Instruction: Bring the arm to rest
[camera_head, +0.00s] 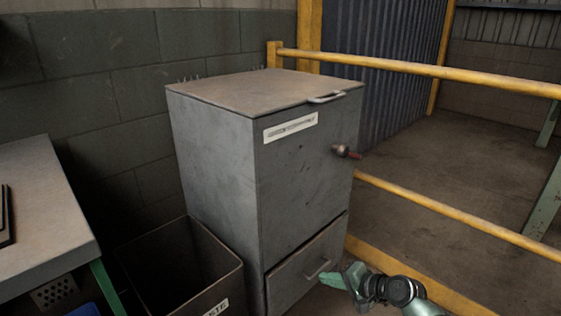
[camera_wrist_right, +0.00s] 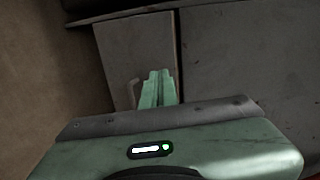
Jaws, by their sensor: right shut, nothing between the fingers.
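My right gripper (camera_head: 338,278) is at the lower right of the head view, just in front of the bottom drawer of a grey metal cabinet. In the right wrist view its green fingers (camera_wrist_right: 158,88) are together with nothing between them. The drawer (camera_head: 308,266) has a bar handle (camera_head: 318,270) close to the left of the fingertips. In the right wrist view the handle (camera_wrist_right: 132,93) also shows left of the fingers. I cannot tell whether the fingers touch it. My left gripper is not in view.
The grey cabinet (camera_head: 212,140) has a flat lid with a handle (camera_head: 327,97) and a knob (camera_head: 342,151) on its front. An open bin (camera_head: 232,275) stands left of it, beside a table (camera_head: 45,215). Yellow rails (camera_head: 430,70) run behind and right of the cabinet. Floor beyond them is clear.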

